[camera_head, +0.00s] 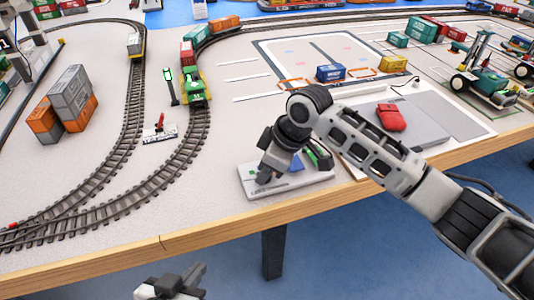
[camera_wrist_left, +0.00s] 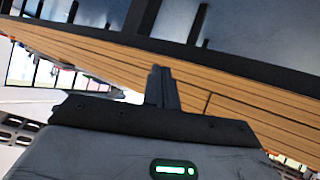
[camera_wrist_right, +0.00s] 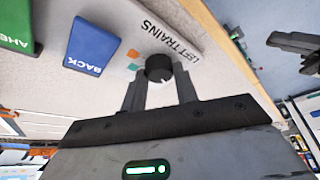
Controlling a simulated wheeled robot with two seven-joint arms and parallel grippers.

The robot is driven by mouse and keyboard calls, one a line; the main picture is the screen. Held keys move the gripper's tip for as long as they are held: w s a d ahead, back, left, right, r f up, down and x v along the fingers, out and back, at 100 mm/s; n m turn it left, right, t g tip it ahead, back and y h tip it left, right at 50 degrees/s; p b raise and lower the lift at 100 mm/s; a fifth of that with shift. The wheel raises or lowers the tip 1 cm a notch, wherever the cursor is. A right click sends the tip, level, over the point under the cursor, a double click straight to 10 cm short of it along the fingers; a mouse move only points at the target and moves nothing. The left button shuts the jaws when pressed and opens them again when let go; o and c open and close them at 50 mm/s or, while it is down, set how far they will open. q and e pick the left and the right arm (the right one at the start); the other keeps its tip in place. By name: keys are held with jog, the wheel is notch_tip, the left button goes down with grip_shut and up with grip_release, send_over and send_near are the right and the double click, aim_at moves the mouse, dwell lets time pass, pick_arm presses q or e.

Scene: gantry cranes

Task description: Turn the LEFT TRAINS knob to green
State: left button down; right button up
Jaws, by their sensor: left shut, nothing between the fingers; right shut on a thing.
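The LEFT TRAINS knob (camera_wrist_right: 159,67) is a small black round knob on the light grey control panel (camera_head: 318,179). The panel also shows in the right wrist view (camera_wrist_right: 215,55), with the LEFT TRAINS lettering beside the knob. An orange mark (camera_wrist_right: 134,54) and a green mark (camera_wrist_right: 131,67) lie beside the knob. My right gripper (camera_wrist_right: 160,80) is shut on the knob; its fingers sit on either side. Where the knob points is unclear. In the head view my right gripper (camera_head: 266,171) hides the knob. My left gripper (camera_head: 190,279) is shut and empty, off the table's front edge.
A blue BACK button (camera_wrist_right: 91,47) and a green button (camera_wrist_right: 14,24) stand on the same panel. A green train (camera_head: 194,88) is on the track, near a signal lit green (camera_head: 168,75). The wooden table edge (camera_head: 160,243) runs between my grippers.

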jog(key=shift+s+r+m+p, duration=0.1)
jog(key=shift+r+m+p, duration=0.4)
jog(key=shift+p, duration=0.2)
jog(key=m+p, duration=0.1)
jog(key=p, duration=0.1)
jog(key=m+t+p, duration=0.1)
jog(key=p, duration=0.1)
jog(key=shift+a+f+m+h, duration=0.1)
jog(key=shift+f+m+h, duration=0.1)
jog(key=shift+m+h, duration=0.15)
pick_arm(q)
jog(key=r, duration=0.1)
jog(key=a+r+p, duration=0.1)
jog(key=r+g+p, duration=0.1)
jog(key=shift+s+a+m+y, duration=0.2)
jog(key=shift+s+m+y, duration=0.1)
jog(key=shift+m+y, duration=0.1)
pick_arm(e)
jog(key=shift+f+m+t+h, duration=0.15)
jog(key=shift+m+t+h, duration=0.15)
jog(key=shift+m, duration=0.25)
pick_arm(q)
jog(key=shift+f, duration=0.15)
pick_arm(e)
jog(key=shift+f, duration=0.1)
jog(key=o, duration=1)
jog(key=shift+c, duration=0.2)
